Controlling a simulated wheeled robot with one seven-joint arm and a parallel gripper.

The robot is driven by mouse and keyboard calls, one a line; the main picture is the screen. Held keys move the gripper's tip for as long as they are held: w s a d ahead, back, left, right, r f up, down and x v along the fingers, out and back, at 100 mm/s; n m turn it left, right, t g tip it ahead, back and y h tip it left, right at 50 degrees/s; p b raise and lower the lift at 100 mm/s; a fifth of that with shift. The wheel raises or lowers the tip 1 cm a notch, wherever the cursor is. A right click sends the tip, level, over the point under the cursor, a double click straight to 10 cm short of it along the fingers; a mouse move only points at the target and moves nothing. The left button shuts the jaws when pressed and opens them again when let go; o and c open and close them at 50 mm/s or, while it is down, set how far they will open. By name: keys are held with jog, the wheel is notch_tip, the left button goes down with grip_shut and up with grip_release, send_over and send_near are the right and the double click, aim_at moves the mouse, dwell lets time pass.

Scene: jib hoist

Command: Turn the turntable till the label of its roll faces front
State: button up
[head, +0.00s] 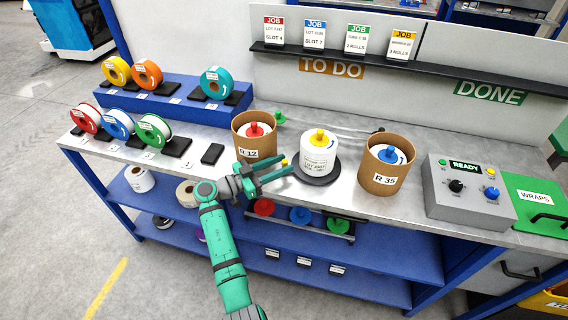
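A round dark turntable (330,177) lies on the metal bench, partly hidden by the roll on it. The roll (319,146) is white with a yellow plug on top. Printed label text (315,163) shows on its side toward me, a little left of its middle; it is too small to read. My gripper (287,173) is left of the turntable, its two green fingers apart and pointing right toward the turntable's left edge. Nothing shows held between them. A small yellow knob (284,162) shows by the upper finger; whether they touch is unclear.
Brown bins R 12 (255,148) and R 35 (382,178) stand close on either side of the roll. A grey control box (470,196) reading READY is at right. Several spools stand at left. Job cards stand on the back shelf (400,65). My arm reaches over the front edge.

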jog(key=v, duration=0.9)
jog(key=shift+a, duration=0.1)
